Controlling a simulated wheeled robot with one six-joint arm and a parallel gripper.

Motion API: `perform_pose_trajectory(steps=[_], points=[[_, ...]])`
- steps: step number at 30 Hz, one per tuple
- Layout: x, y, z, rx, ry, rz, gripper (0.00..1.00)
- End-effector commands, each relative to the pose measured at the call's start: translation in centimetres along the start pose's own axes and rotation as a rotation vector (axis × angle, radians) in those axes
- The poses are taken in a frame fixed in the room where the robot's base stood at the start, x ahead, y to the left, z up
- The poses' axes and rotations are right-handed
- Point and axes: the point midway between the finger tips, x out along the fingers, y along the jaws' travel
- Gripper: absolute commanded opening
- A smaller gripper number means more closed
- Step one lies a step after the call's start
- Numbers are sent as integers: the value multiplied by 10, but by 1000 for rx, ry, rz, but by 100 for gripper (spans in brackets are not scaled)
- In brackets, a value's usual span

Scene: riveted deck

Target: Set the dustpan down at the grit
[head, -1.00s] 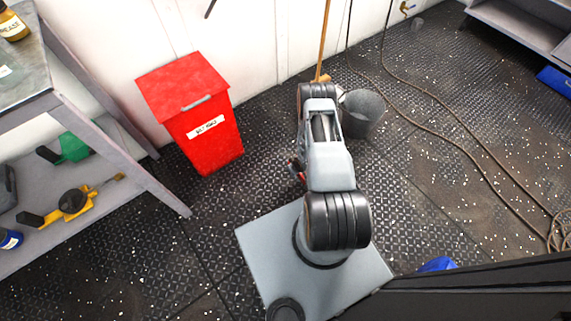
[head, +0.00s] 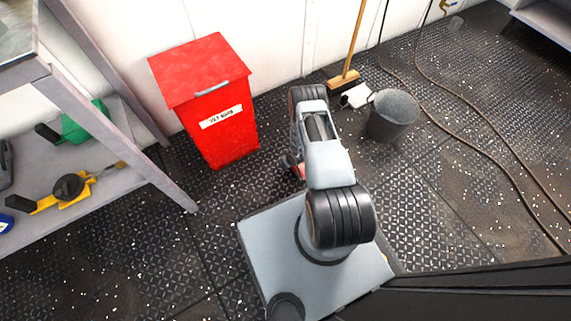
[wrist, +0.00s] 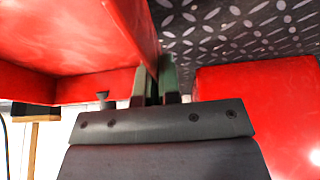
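No single pile stands out.
A red lidded bin (head: 220,125) stands against the wall at left; a red surface also fills the right of the wrist view. A grey bucket (head: 391,118) and a broom (head: 343,80) stand right of my arm. A workbench (head: 150,180) is at left. Hoses cross the right floor.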

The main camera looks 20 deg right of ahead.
Motion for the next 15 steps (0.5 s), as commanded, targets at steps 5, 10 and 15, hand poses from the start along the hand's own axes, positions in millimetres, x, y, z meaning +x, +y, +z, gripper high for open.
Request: perform_pose_trajectory(steps=[5, 10, 15], points=[[7, -1, 1, 2, 1, 1, 0], [29, -2, 8, 4, 1, 2, 0], [41, -2, 13, 4, 1, 2, 0]])
